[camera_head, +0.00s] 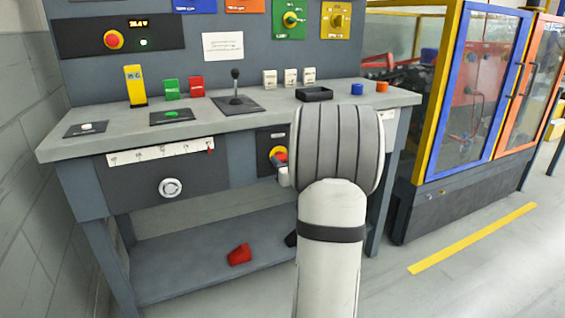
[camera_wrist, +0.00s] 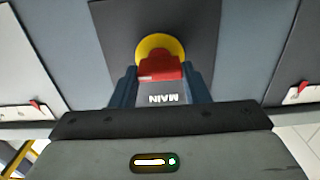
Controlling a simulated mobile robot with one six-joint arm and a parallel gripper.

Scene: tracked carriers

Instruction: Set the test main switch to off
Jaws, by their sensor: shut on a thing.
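The main switch is a red handle on a round yellow plate (camera_head: 274,154), set in a dark panel on the bench front. In the wrist view the red handle (camera_wrist: 160,69) lies crosswise in front of the yellow disc (camera_wrist: 157,44), with the label "MAIN" (camera_wrist: 163,99) showing upside down. My gripper (camera_wrist: 160,82) is shut on the red handle, one finger on each side. In the head view my arm hides part of the switch and most of the gripper. The switch's position marks cannot be read.
The bench top (camera_head: 335,112) carries a joystick (camera_head: 235,85), a yellow block (camera_head: 135,86), green and red blocks, and a black tray (camera_head: 314,94). A slider scale (camera_head: 160,151) and round dial (camera_head: 170,187) are left of the switch. A fenced cell (camera_head: 480,100) stands right.

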